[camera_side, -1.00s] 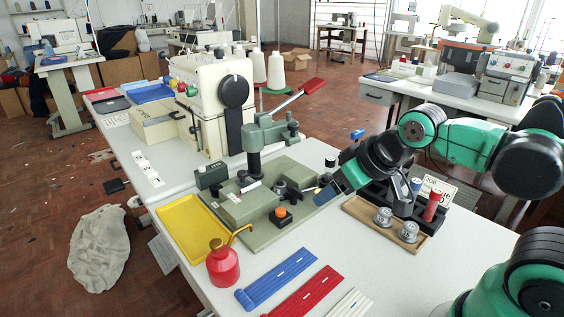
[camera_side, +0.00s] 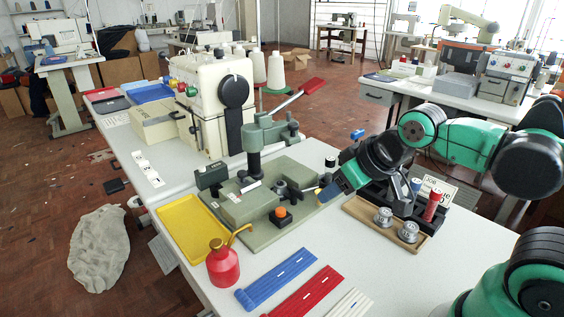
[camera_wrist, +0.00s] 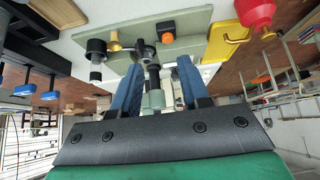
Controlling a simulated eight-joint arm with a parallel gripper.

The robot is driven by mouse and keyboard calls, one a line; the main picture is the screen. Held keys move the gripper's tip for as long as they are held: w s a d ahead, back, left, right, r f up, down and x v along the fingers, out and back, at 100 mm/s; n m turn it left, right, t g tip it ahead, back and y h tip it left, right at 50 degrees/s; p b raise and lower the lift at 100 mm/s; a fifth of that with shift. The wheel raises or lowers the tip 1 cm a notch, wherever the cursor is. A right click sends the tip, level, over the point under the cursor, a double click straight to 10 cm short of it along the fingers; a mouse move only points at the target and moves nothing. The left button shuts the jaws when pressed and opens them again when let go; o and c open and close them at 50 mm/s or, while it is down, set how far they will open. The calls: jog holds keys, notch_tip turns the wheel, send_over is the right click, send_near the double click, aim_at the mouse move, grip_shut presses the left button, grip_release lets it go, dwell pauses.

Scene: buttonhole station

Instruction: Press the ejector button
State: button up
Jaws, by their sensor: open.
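The ejector button is an orange cap (camera_side: 281,212) on a dark square base, near the front of the grey-green fixture plate (camera_side: 305,217). The orange cap also shows in the wrist view (camera_wrist: 168,38), beyond my fingertips and slightly right of the middle. My gripper (camera_side: 322,200) is open, tilted down, over the right end of the plate and to the right of the button. In the wrist view its two blue fingers (camera_wrist: 158,66) are apart, with dark and grey-green fixture parts seen between them. I see no contact with the button.
A grey-green post with a red-handled lever (camera_side: 265,130) stands behind the button. A red oil can (camera_side: 222,264) and yellow tray (camera_side: 186,222) lie left. A wooden spool tray (camera_side: 372,228) is right. Blue, red and white strips lie in front.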

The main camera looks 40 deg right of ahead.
grip_shut()
dwell(1.4)
